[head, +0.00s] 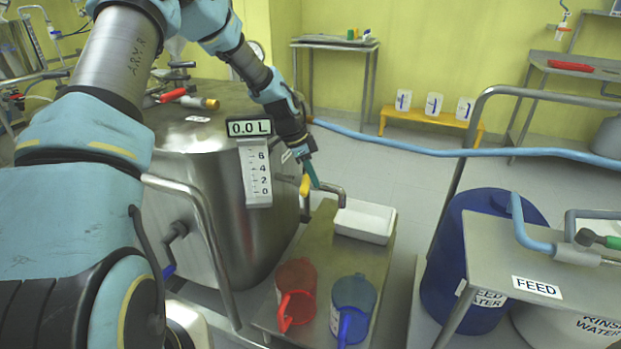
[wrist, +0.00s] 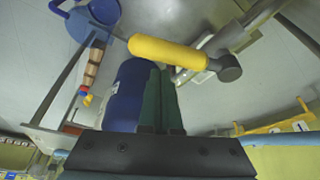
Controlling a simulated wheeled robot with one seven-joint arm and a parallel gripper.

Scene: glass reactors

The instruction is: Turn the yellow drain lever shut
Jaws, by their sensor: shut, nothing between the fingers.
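The yellow drain lever (head: 305,185) sits on the drain pipe (head: 331,190) at the lower right side of the steel reactor (head: 215,200). In the wrist view the yellow lever (wrist: 168,51) lies nearly sideways across the picture, its right end joined to a grey pivot. My gripper (head: 314,182) is beside the lever in the head view, its green fingers pointing down. In the wrist view my gripper (wrist: 161,70) is shut and empty, its tips just below the lever in the picture. I cannot tell whether they touch it.
A white tray (head: 364,222) lies near the pipe end on a low steel stand (head: 385,270). A red jug (head: 297,276) and a blue jug (head: 353,295) stand in front. The reactor's display (head: 249,128) reads 0.0 L. A blue drum (head: 455,270) is at right.

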